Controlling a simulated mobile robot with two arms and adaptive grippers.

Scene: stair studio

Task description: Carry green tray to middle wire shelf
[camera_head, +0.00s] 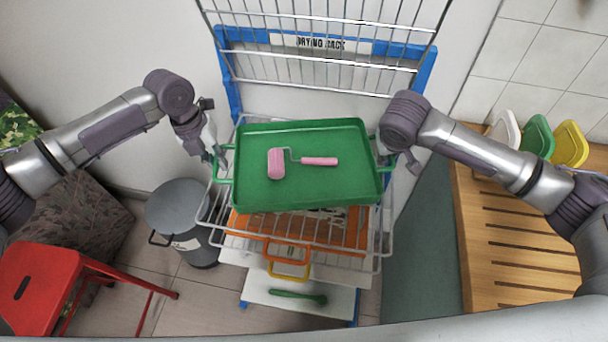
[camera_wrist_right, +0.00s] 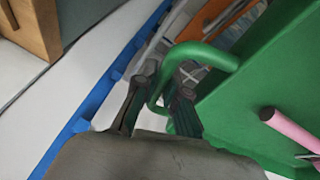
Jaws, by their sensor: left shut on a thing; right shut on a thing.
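The green tray (camera_head: 330,190) is held roughly level between my two grippers, in front of the drying rack (camera_head: 232,80). A pink paint roller (camera_head: 318,161) lies in it. My left gripper (camera_head: 218,160) is shut on the tray's left handle. My right gripper (camera_head: 392,165) is shut on its right handle; the right wrist view shows the fingers (camera_wrist_right: 158,108) around the green handle (camera_wrist_right: 195,55). A wire shelf (camera_head: 385,240) shows around and below the tray. Whether the tray touches it I cannot tell.
An orange tray (camera_head: 350,232) sits lower in the rack, with a green tool (camera_head: 298,296) on a lower board. A grey bin (camera_head: 185,215) and red stool (camera_head: 40,280) stand left. A slatted wooden counter (camera_head: 520,250) is right.

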